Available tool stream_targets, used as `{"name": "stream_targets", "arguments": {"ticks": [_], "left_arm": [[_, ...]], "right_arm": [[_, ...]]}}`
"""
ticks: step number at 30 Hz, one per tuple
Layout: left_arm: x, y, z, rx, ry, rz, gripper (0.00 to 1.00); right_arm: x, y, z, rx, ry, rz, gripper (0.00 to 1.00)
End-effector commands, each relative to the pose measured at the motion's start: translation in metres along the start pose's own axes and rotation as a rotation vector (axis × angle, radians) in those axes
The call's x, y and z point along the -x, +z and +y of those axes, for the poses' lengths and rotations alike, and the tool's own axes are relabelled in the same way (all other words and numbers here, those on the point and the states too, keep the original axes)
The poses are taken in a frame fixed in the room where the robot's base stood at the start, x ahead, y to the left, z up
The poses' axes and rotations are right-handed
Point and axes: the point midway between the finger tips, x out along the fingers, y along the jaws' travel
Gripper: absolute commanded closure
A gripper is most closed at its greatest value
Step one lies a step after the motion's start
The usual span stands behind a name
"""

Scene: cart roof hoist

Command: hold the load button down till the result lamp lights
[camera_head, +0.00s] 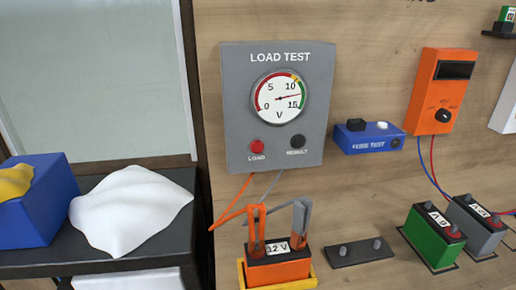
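The grey load test box (236,110) is fixed on the wooden wall. Its round dial (279,97) is marked in volts, and the needle points right, between 10 and 15. The red load button (257,146) is at the lower left of the box. The result lamp (298,142) to its right is dark. Below, an orange and a grey clamp stand on the terminals of the orange 12 V battery (278,270), which sits in a yellow tray (309,283). Neither of my grippers is in view.
A black shelf (175,215) at left holds a white cloth (125,210) and a blue bin (40,205). To the right are a blue fuse test box (369,137), an orange meter (438,92), a green battery (432,238) and a grey battery (477,228).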

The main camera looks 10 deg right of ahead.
Motion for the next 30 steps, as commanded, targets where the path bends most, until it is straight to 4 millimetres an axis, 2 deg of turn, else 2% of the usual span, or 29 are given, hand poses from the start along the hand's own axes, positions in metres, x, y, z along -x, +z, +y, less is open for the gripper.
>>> {"name": "stream_targets", "arguments": {"ticks": [1,2,3,30], "left_arm": [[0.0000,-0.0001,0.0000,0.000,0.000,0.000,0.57],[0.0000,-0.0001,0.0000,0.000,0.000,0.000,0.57],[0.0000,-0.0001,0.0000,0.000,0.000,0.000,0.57],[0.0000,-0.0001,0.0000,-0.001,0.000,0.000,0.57]], "right_arm": [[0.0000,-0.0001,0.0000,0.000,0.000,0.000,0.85],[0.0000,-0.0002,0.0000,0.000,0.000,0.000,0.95],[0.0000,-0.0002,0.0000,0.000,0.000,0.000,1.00],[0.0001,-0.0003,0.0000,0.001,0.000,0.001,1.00]]}}
